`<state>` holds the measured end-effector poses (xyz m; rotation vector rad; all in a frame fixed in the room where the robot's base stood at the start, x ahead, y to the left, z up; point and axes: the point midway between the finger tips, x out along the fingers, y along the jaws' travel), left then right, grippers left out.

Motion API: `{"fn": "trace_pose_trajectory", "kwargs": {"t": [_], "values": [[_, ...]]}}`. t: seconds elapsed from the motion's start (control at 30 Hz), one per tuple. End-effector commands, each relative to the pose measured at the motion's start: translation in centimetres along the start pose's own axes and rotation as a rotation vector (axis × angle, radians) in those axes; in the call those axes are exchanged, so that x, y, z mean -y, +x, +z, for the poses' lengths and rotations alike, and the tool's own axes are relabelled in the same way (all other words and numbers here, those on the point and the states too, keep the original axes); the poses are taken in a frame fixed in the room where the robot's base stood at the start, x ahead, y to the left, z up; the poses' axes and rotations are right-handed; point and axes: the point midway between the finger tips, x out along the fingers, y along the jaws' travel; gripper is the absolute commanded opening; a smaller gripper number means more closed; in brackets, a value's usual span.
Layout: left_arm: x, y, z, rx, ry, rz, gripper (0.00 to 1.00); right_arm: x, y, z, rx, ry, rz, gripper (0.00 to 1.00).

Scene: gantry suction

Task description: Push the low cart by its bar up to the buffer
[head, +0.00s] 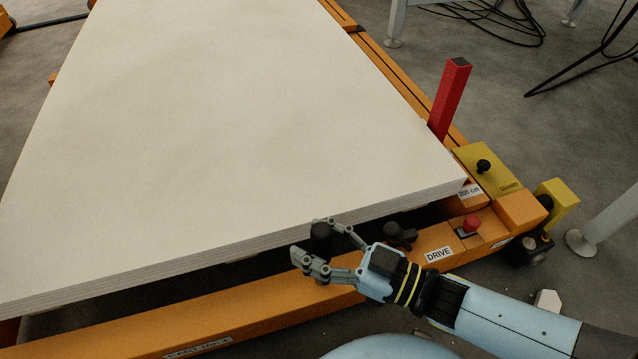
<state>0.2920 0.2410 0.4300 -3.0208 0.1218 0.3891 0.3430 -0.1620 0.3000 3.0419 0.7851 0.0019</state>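The low cart appears to be the long orange frame (250,312) under a thick pale board (240,120). A red upright post (451,98) stands at its right side; I cannot tell whether this is the bar. My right gripper (308,241) is low in front of the board's near edge, with its fingers on either side of a black knob (321,236). Whether the fingers press on the knob is not clear. A label reading DRIVE (438,254) is on the orange frame, right of the gripper. My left gripper is out of view. I see no thing clearly marked as a buffer.
A red button (471,224) and a yellow GUARD block (487,170) sit at the frame's right corner. Grey legs with round feet (580,242) stand to the right. Black cables (500,25) lie on the floor at the top right. Open floor shows right of the frame.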

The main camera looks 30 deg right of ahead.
Motion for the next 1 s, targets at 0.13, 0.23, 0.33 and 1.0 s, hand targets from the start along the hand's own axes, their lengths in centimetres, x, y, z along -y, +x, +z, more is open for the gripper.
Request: {"fn": "trace_pose_trajectory", "kwargs": {"t": [0.13, 0.23, 0.33, 1.0], "values": [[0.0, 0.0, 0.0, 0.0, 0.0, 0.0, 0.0, 0.0, 0.0, 0.0, 0.001, 0.0, 0.0, 0.55], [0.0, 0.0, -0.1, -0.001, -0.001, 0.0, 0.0, 0.0, -0.1, 0.0, 0.001, 0.0, 0.0, 0.55], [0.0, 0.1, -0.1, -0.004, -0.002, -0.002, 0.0, 0.0, -0.4, 0.1, 0.003, 0.0, -0.001, 0.55], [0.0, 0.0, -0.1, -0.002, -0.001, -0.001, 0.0, 0.0, -11.7, 0.1, 0.002, 0.0, -0.001, 0.55]]}}
